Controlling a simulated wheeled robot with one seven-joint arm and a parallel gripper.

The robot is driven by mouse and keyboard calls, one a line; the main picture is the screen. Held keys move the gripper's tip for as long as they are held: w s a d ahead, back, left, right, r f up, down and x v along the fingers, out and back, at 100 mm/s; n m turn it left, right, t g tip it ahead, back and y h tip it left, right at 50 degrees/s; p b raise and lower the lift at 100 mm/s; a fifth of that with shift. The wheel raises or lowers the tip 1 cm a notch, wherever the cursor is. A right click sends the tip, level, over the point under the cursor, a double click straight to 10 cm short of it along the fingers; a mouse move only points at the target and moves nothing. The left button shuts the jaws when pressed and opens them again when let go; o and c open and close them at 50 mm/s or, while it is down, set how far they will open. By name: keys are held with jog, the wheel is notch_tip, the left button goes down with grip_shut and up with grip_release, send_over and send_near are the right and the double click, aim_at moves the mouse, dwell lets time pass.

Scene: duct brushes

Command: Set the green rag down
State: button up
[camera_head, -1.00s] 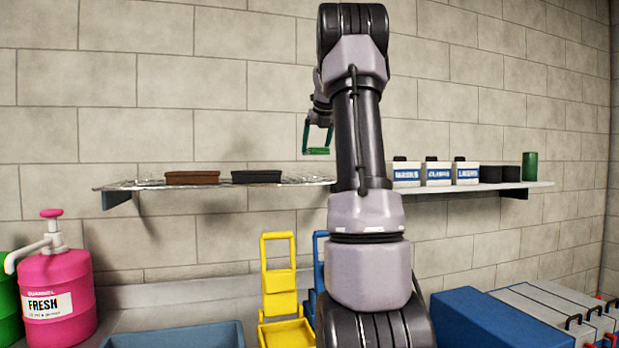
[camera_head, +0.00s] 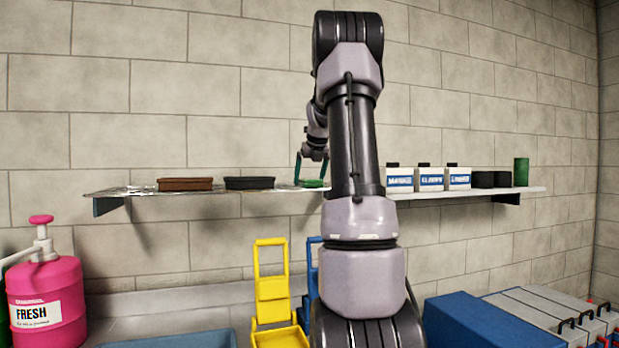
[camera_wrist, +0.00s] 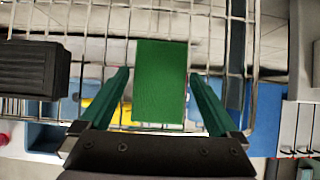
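The green rag (camera_head: 313,183) is a small flat rectangle at the right part of the wire shelf (camera_head: 138,190), left of my arm. In the wrist view the rag (camera_wrist: 161,85) lies on the wire grid. My gripper (camera_head: 311,178) is down at the shelf with its fingers around the rag. In the wrist view the gripper (camera_wrist: 160,73) has one green finger on each side, with a narrow gap between each finger and the rag.
A black brush block (camera_head: 250,183) and a brown one (camera_head: 185,184) lie left of the rag. White labelled bottles (camera_head: 429,179), dark blocks and a green cylinder (camera_head: 521,172) stand on the shelf's right part. Below are a yellow folding stand (camera_head: 271,288) and a pink pump jug (camera_head: 46,303).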

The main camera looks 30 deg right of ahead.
jog(key=shift+r, duration=0.1)
jog(key=v, duration=1.2)
jog(key=s+a+f+n+y, duration=0.1)
jog(key=s+a+f+n, duration=0.1)
jog(key=s+a+n, duration=0.5)
jog(key=s+a+f+n+y, duration=0.1)
jog(key=s+a+f+n, duration=0.15)
jog(key=a+n, duration=0.85)
jog(key=s+a+f+n, duration=0.5)
jog(key=s+a+n, duration=0.1)
jog(key=s+n, duration=0.1)
jog(key=s+a+f+n+y, duration=0.1)
jog(key=s+a+f+n, duration=0.4)
jog(key=s+n, duration=0.3)
jog(key=shift+s+a+f+n+t+y, duration=0.35)
jog(key=shift+a+n, duration=0.4)
jog(key=shift+n, duration=0.25)
jog(key=shift+w, duration=0.15)
